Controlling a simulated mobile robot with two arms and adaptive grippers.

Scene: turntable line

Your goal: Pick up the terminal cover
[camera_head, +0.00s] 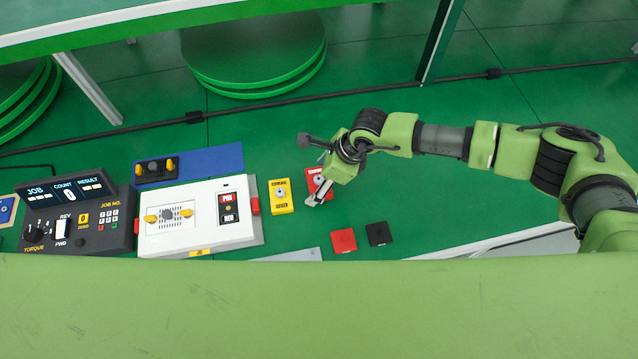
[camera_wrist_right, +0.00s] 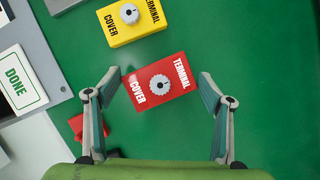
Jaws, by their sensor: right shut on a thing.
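A red terminal cover (camera_head: 312,186) with a round grey knob lies on the green surface, just right of a yellow terminal cover (camera_head: 280,205). In the right wrist view the red cover (camera_wrist_right: 145,98) sits between the fingers of my right gripper (camera_wrist_right: 159,80), its white lettering showing. My left gripper is not in view.
A white box (camera_head: 190,240) with yellow knobs and a dark control panel (camera_head: 80,238) stand at left. A blue mat (camera_head: 215,160) lies behind the box. A red square (camera_head: 343,240) and a black square (camera_head: 378,234) lie in front.

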